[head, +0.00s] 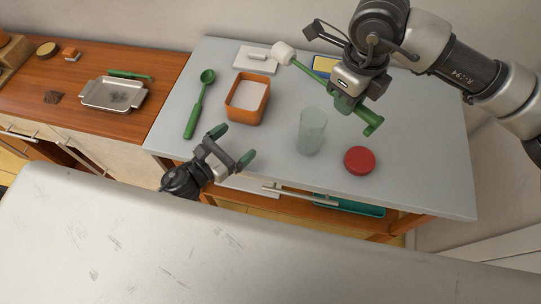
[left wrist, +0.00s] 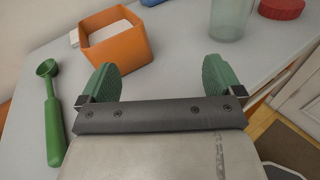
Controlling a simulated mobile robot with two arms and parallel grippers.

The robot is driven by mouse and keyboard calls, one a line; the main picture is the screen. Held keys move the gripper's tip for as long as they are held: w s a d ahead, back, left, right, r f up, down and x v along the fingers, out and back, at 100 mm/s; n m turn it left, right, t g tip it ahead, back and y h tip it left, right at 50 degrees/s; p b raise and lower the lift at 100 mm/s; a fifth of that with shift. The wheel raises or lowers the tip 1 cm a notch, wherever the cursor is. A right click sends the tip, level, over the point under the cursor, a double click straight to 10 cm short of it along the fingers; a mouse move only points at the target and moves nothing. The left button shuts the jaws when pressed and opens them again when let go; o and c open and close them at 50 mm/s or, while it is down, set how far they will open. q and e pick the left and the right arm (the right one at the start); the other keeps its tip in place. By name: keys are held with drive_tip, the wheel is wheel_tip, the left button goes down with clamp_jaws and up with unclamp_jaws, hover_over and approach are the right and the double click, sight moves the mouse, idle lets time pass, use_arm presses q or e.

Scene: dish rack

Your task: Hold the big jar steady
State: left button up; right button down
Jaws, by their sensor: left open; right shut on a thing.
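The big jar (head: 312,132) is a clear, pale greenish glass that stands upright on the grey counter. Its lower part also shows in the left wrist view (left wrist: 231,18) at the top. My left gripper (head: 233,145) is open and empty, to the left of the jar and apart from it, near the counter's front edge. Its two green fingers also show apart in the left wrist view (left wrist: 159,77). My right gripper (head: 353,106) is shut on a green-handled brush with a white head (head: 284,52), above and to the right of the jar. The gripper hides part of the handle.
A red lid (head: 360,160) lies right of the jar. An orange container (head: 246,112) with white contents and a green spoon (head: 193,118) are to the left. A white dish (head: 255,60) lies behind. Bare counter separates my left gripper from the jar.

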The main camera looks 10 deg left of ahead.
sight(302, 139)
use_arm(q)
drive_tip(key=d+h, duration=0.1)
drive_tip(key=d, duration=0.2)
drive_tip(key=s+d+g+h, duration=0.1)
drive_tip(key=d, duration=0.2)
drive_tip(key=s+d+m+h, duration=0.1)
drive_tip(key=d, duration=0.2)
drive_tip(key=shift+d+r, duration=0.15)
drive_tip(key=shift+d, duration=0.15)
drive_tip(key=shift+w+d, duration=0.15)
drive_tip(key=shift+d, duration=0.1)
drive_tip(key=x, duration=1.1)
drive_tip(key=shift+w+d, duration=0.1)
drive_tip(key=shift+d, duration=0.2)
drive_tip(key=c, duration=1.1)
